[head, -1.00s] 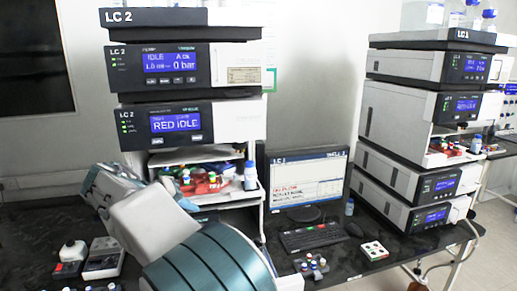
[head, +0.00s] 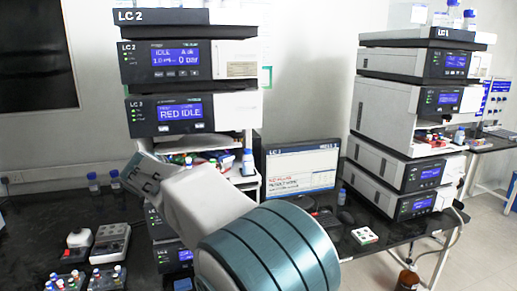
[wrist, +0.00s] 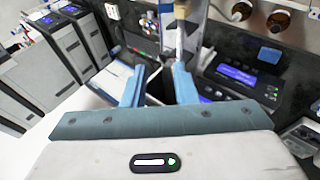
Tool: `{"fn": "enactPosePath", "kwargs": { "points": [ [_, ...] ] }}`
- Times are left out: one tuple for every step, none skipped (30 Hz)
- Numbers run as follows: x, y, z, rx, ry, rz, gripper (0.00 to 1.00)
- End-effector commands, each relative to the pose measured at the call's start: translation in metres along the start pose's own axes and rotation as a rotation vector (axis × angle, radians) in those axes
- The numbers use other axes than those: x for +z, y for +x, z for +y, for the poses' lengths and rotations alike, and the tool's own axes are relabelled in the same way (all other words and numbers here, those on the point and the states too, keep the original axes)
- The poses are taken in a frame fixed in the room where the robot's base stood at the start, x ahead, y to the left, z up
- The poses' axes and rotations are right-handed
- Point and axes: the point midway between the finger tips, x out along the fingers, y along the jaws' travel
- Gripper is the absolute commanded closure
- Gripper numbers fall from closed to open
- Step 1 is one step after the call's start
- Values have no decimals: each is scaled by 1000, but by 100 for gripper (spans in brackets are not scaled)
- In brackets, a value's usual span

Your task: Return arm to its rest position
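My arm (head: 265,245), white and teal, reaches up and left across the lower middle of the head view, in front of the left LC 2 stack. Its far end (head: 145,176) is beside the stack's lower part, and the fingers cannot be made out there. In the wrist view, the two blue fingers of my gripper (wrist: 157,78) stand apart with a gap between them. I see nothing clearly held between them.
The left LC 2 stack (head: 160,62) and the right LC 1 stack (head: 398,111) flank a monitor (head: 300,168). Vial racks (head: 108,243) stand on the black bench at the left. A small white tray (head: 364,235) lies at the right. A brown bottle (head: 408,279) is at the lower right.

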Motion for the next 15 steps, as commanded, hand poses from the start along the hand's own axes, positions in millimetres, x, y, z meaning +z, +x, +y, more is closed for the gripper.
{"fn": "enactPosePath", "kwargs": {
  "points": [
    [9, 11, 8, -22, 9, -17, 74],
    [14, 16, 12, -36, 14, -26, 74],
    [21, 23, 19, -55, 20, -39, 74],
    [27, 29, 23, -71, 24, -50, 74],
    [34, 35, 28, -88, 30, -59, 74],
    [44, 44, 35, -112, 40, -73, 74],
    [52, 50, 40, -131, 47, -84, 74],
    [62, 58, 45, -153, 56, -95, 74],
    [76, 67, 52, -184, 70, -109, 74],
    [89, 74, 56, -211, 82, -118, 74],
    [102, 81, 61, -237, 96, -129, 74],
    [120, 90, 66, -273, 113, -138, 74],
    [134, 96, 69, -298, 128, -145, 74],
    [148, 101, 71, -323, 143, -149, 74],
    [166, 108, 73, -354, 164, -154, 74]
  ]
}}
